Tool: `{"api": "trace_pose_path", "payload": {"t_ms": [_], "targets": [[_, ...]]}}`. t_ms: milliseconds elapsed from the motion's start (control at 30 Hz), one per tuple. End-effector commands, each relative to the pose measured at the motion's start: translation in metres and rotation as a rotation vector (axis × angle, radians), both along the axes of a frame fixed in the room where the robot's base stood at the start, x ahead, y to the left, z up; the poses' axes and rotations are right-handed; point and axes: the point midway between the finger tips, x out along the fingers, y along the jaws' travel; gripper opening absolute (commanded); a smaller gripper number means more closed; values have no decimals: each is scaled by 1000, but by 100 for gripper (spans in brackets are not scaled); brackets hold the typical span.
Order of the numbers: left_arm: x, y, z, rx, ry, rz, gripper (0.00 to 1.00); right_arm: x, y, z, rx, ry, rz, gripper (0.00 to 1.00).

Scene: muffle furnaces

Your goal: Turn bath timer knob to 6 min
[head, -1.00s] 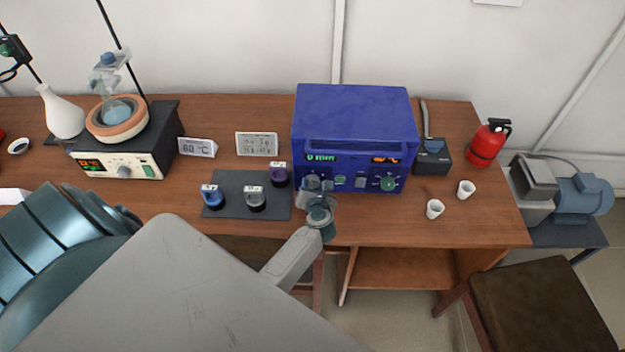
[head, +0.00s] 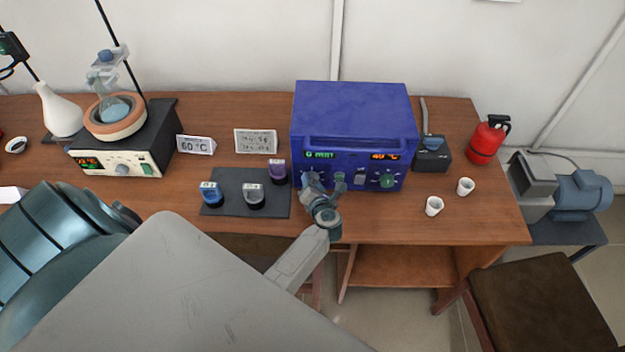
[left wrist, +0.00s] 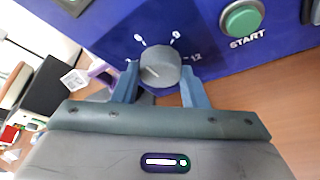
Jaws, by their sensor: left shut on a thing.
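The blue water bath (head: 355,110) stands on the wooden table, with its front panel facing me. Its green display (head: 320,155) shows a minute reading whose digit is too small to read surely. The grey timer knob (left wrist: 160,68) has a white pointer mark and numbers around it, including a 12 at right. In the left wrist view the mark lies on the knob's left side. My left gripper (left wrist: 158,92) is shut on the knob, one finger on each side. In the head view this gripper (head: 325,183) hides most of the knob. My right gripper is not in view.
A dark mat (head: 232,180) with several small coloured items lies to the left. Two white cups (head: 434,207) stand at the right.

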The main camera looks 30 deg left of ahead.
Motion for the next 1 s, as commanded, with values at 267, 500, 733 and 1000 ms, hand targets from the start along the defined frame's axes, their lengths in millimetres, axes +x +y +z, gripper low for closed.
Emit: {"api": "trace_pose_path", "payload": {"t_ms": [267, 500, 733, 1000], "targets": [[0, 0, 0, -1, 0, 0, 61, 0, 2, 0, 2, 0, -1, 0], [0, 0, 1, -1, 0, 0, 61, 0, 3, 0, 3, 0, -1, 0], [0, 0, 20, -1, -1, 1, 61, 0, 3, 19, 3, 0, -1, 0], [-29, -17, 40, -3, 5, 1, 61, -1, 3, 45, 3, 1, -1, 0]]}}
